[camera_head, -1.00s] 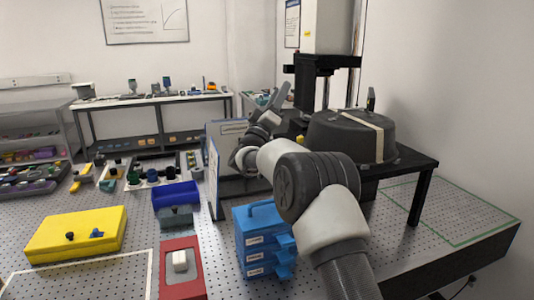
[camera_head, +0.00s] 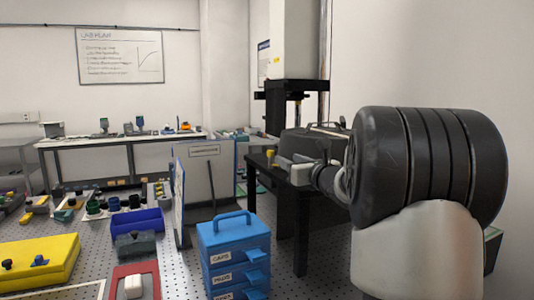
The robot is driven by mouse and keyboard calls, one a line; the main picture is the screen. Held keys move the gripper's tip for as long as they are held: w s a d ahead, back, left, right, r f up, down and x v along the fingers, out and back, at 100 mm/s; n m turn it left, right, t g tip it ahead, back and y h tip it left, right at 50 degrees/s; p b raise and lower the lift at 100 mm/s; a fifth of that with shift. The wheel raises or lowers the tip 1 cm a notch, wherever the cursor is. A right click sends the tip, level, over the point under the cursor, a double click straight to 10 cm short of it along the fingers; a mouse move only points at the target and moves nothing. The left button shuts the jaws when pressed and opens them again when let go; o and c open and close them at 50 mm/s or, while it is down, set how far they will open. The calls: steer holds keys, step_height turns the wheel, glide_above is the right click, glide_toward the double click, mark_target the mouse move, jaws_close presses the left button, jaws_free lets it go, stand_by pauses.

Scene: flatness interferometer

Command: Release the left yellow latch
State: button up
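A small yellow latch (camera_head: 270,153) shows at the left side of a dark grey cover (camera_head: 306,141), which sits on a black table (camera_head: 298,200) below a tall black and white column. My gripper (camera_head: 284,162) is at the table's left edge, just right of and slightly below the yellow latch in the picture. I cannot tell whether it touches the latch, and its fingers are too small to read. My arm hides the right part of the cover and table. No second yellow latch shows.
A blue drawer box (camera_head: 233,234) with a handle stands in front of the table. A grey panel (camera_head: 206,172) stands behind it. A blue bin (camera_head: 137,222), a yellow case (camera_head: 40,258) and a red tray (camera_head: 118,273) with a white block lie on the perforated surface at left.

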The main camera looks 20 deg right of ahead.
mark_target(272, 152)
steer(key=w, duration=0.4)
steer(key=w+p, duration=0.1)
steer(key=w, duration=0.4)
steer(key=w+p, duration=0.1)
steer(key=w, duration=0.4)
steer(key=shift+a, duration=0.3)
jaws_close()
